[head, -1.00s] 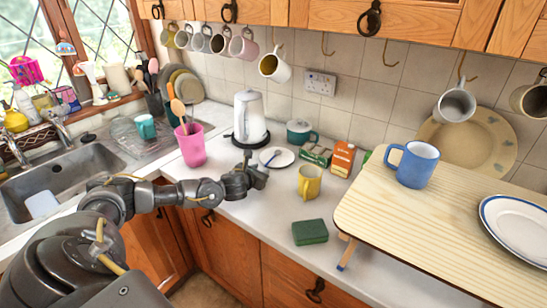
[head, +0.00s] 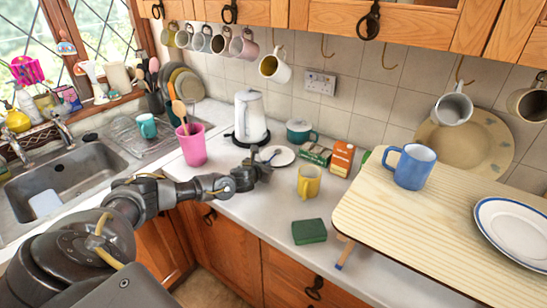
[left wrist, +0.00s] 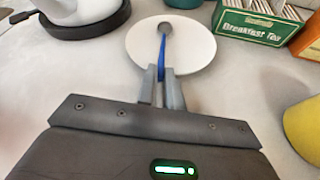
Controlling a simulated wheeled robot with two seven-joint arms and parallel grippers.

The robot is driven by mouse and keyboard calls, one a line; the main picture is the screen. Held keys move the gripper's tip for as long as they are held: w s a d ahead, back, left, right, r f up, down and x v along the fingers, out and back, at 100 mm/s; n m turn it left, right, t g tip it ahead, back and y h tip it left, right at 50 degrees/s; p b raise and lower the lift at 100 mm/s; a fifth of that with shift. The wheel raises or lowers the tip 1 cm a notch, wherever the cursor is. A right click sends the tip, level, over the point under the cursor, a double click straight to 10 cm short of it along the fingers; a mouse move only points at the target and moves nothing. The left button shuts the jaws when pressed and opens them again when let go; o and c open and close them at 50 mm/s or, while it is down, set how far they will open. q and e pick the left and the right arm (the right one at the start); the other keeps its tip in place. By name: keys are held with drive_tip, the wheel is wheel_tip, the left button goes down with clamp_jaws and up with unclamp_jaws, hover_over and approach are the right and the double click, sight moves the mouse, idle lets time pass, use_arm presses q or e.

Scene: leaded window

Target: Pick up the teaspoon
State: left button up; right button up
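The teaspoon (head: 272,156) has a blue handle and lies with its bowl on a small white saucer (head: 287,159). In the left wrist view the teaspoon (left wrist: 164,48) points toward me, its bowl on the saucer (left wrist: 197,48) and its handle past the near rim. My left gripper (head: 265,172) is low at the near side of the saucer. In the left wrist view my left gripper (left wrist: 161,78) has its two fingers close together, one on each side of the handle, pinching it. The handle's end is hidden between the fingers. My right gripper is not in view.
A white kettle (head: 250,117) and a teal pot (head: 300,131) stand behind the saucer. A tea box (head: 316,153), an orange carton (head: 342,158) and a yellow mug (head: 309,182) are to the right. A pink cup (head: 193,147) stands left. The counter in front is mostly clear.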

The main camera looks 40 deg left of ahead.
use_arm(q)
clamp_jaws()
drive_tip(key=shift+r, duration=0.3)
wheel_tip(320, 180, up, 2)
drive_tip(key=shift+r, duration=0.1)
drive_tip(key=s+d+r+b, duration=0.2)
drive_tip(key=s+d+r, duration=0.7)
drive_tip(key=d+r, duration=0.1)
drive_tip(key=shift+s, duration=0.35)
drive_tip(key=shift+r, duration=0.15)
